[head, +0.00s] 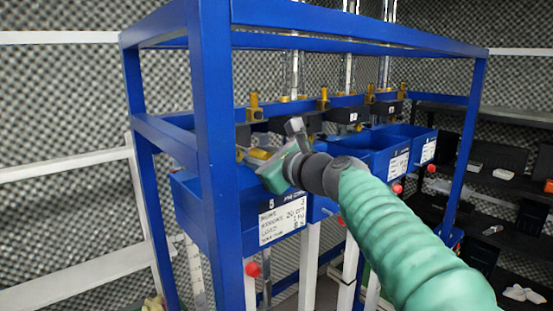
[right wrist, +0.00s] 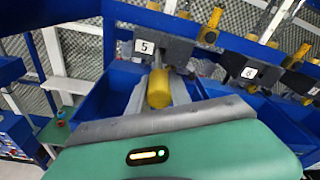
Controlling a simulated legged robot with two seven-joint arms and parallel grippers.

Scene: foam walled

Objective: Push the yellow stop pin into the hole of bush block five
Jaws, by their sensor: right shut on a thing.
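The yellow stop pin (right wrist: 159,90) is between the fingers of my right gripper (right wrist: 158,100). Its thick yellow end faces the camera and its grey shaft points at the dark block labelled 5, bush block five (right wrist: 178,54). The shaft's far end is at the block's face, just right of the label; I cannot tell how deep it sits, and the hole is hidden. In the head view my right gripper (head: 262,158) is over the front blue bin, with the yellow pin partly visible. My left gripper is not in view.
A blue frame (head: 213,150) stands around the blocks, its post left of my gripper. The blue bin (head: 205,215) with a label card (head: 283,221) lies below. Other dark blocks with yellow pins, such as block 6 (right wrist: 248,72), continue to the right.

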